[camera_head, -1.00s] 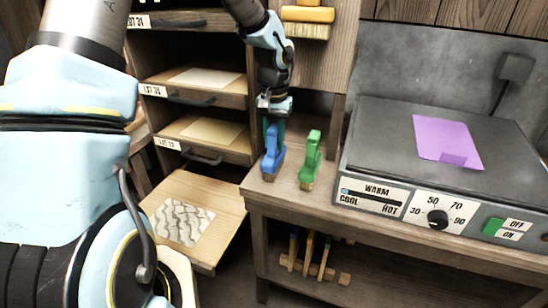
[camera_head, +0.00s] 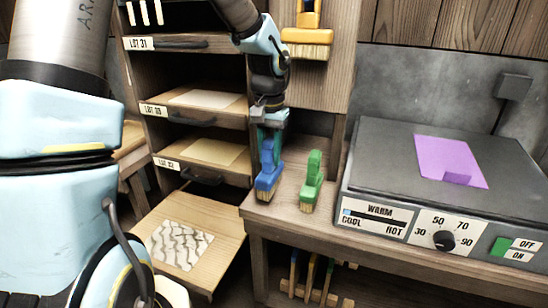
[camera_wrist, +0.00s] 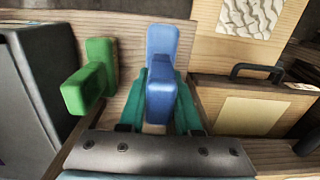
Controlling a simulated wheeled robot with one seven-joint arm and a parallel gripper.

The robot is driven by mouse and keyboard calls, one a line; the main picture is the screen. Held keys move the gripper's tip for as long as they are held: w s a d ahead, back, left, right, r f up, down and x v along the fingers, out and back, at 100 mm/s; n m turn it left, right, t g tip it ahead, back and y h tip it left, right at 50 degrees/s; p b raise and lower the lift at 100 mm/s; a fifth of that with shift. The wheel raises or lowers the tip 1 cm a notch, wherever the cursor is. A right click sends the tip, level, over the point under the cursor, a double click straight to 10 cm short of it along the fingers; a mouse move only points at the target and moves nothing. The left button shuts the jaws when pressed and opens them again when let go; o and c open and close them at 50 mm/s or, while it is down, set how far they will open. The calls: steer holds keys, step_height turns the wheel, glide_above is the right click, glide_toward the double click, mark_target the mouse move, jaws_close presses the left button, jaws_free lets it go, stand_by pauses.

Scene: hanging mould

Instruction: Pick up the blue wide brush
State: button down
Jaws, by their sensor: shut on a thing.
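The blue wide brush (camera_head: 268,168) stands upright, bristles down, at the left end of the wooden bench in the head view. My gripper (camera_head: 269,140) comes down from above and is shut on its upper part. In the wrist view the blue brush (camera_wrist: 162,75) sits between the two teal fingers of my gripper (camera_wrist: 162,100). Whether the bristles touch the bench top is hard to tell.
A green brush (camera_head: 312,180) stands just right of the blue one. A hot plate (camera_head: 400,165) with a purple sheet (camera_head: 450,160) fills the right of the bench. A drawer rack (camera_head: 200,130) is at left, its lowest tray (camera_head: 215,225) pulled out. A yellow brush (camera_head: 306,40) hangs above.

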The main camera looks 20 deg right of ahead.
steer(key=s+a+b, duration=0.2)
steer(key=s+a, duration=0.7)
steer(key=s, duration=0.2)
steer(key=shift+s+a, duration=0.15)
steer(key=shift+a, duration=0.1)
steer(key=c, duration=1.1)
jaws_free()
steer(key=shift+c, duration=0.2)
jaws_close()
